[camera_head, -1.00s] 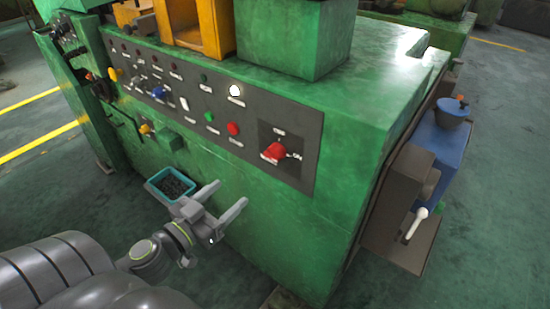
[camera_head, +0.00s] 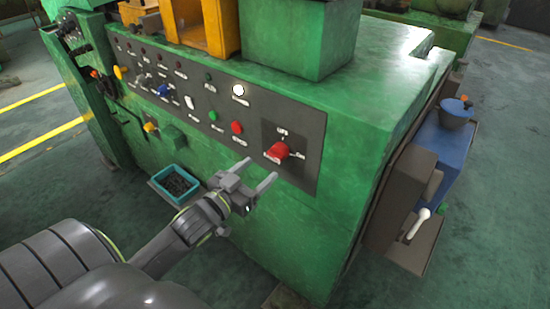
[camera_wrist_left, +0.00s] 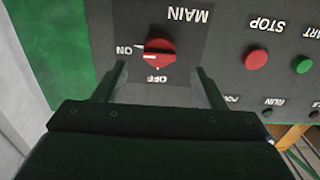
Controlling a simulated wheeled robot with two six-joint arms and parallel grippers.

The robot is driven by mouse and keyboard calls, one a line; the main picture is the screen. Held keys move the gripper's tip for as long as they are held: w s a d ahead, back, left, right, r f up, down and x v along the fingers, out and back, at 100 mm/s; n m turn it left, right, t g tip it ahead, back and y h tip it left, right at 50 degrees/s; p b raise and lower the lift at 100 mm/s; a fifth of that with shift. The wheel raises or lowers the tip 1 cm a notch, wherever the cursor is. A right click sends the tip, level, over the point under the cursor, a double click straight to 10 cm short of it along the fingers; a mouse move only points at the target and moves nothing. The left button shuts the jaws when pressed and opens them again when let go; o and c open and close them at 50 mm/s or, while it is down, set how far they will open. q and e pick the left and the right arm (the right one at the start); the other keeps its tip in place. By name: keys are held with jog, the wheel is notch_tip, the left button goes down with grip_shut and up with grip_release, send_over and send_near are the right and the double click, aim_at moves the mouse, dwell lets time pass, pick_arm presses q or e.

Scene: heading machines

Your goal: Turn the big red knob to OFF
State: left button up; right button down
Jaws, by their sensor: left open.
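The big red knob (camera_head: 277,152) sits on a dark square plate at the right end of the control panel. In the left wrist view, the knob (camera_wrist_left: 159,53) appears upside down, with the words MAIN, ON and OFF around it. Its white mark lies on the side toward ON. My left gripper (camera_head: 261,169) is open and empty, in front of the panel just below the knob. In the left wrist view, the two fingers (camera_wrist_left: 161,76) stand apart on either side of the knob's line, short of it. My right gripper is not in view.
The green machine (camera_head: 320,235) carries the panel, with red (camera_head: 236,127) and green (camera_head: 217,115) buttons left of the knob. A teal tray (camera_head: 176,186) of dark parts is low on the left. A blue box (camera_head: 440,145) stands at the right end.

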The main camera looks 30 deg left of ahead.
aim_at(274, 158)
pick_arm(q)
jog(key=w, duration=0.7)
jog(key=shift+w+d, duration=0.25)
jog(key=shift+d, duration=0.1)
